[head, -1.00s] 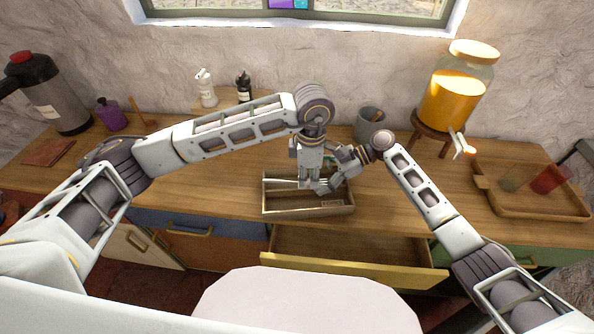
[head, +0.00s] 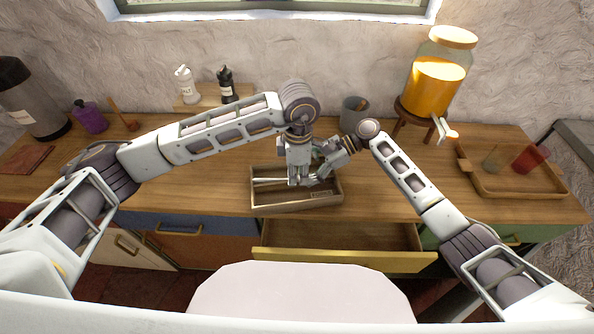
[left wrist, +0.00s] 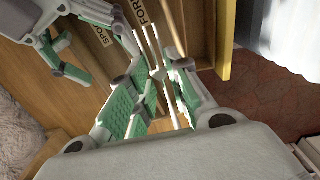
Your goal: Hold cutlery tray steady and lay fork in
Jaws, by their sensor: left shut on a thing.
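The wooden cutlery tray (head: 295,205) sits on the counter above an open drawer. Its compartment labels show in part in the left wrist view. My left gripper (head: 297,182) points down over the tray, shut on the fork (head: 268,181), a pale, slender piece lying level across the tray's left part. The left wrist view shows the green pads (left wrist: 160,98) closed at it; I cannot tell whether it touches the tray floor. My right gripper (left wrist: 100,50) is at the tray's far side, its fingers apart near the tray wall. Contact with the wall is unclear.
The open drawer (head: 340,256) juts out in front of the tray. A grey cup (head: 353,112), a juice dispenser (head: 437,85) and a wooden tray with cups (head: 515,188) stand to the right.

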